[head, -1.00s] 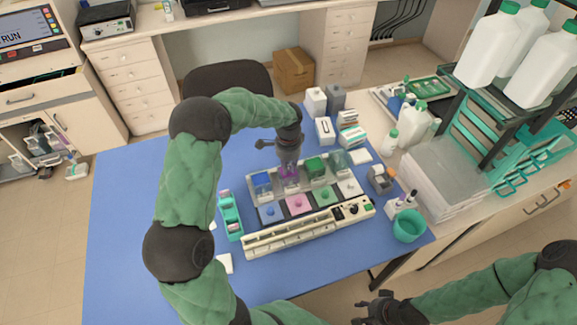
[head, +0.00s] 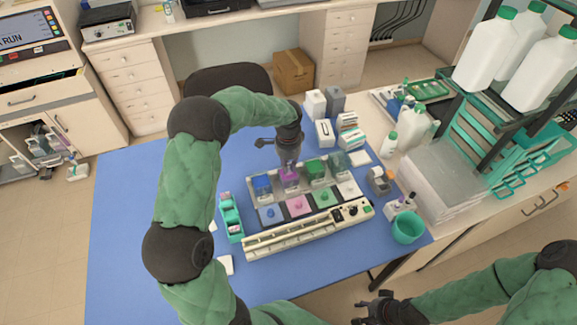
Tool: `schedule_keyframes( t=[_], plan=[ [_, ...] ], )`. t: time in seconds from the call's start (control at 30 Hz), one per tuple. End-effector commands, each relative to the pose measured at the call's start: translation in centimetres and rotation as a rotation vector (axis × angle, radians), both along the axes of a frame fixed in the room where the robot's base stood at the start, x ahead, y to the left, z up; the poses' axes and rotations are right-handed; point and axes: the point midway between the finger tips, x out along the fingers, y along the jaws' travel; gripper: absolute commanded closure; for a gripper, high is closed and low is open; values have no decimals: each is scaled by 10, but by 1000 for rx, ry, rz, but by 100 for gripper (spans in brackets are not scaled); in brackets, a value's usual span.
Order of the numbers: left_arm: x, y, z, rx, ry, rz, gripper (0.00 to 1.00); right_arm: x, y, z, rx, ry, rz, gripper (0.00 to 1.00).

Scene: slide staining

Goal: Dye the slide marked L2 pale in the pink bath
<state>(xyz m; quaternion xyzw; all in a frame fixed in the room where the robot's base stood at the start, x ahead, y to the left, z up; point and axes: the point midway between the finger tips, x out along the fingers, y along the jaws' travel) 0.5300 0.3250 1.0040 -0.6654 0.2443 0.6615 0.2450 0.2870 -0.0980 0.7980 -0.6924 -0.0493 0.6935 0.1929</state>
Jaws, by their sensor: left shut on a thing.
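The pink bath (head: 290,182) is a small clear jar of magenta liquid in the back row of the staining station. It stands between the blue bath (head: 262,185) and the green bath (head: 314,171). My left gripper (head: 289,162) points down right above the pink bath and is shut on a thin slide. The slide is barely visible, so I cannot read its mark or tell how far it is in the liquid. A teal slide rack (head: 231,219) stands left of the station. My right gripper (head: 374,309) is at the bottom edge, away from the station; its fingers are unclear.
Blue, pink (head: 299,206), green and white lids lie in front of the baths. A long cream tray (head: 290,237) and a control panel form the station's front. A teal cup (head: 408,227) and bottles stand right. The blue mat (head: 125,230) is clear at left.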

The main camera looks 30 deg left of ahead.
Motion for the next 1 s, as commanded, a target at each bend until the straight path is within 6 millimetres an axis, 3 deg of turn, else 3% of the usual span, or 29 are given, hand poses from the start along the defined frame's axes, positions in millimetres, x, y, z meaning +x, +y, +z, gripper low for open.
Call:
schedule_keyframes(
  t=[0.03,0.7,1.0],
  plan=[
    [0,0,10,0,-1,0,100,0,0,8,0,0,0,60],
    [0,0,77,0,0,-1,100,0,0,53,0,0,0,60],
    [0,0,78,0,1,0,100,0,0,53,0,0,0,60]
  ],
)
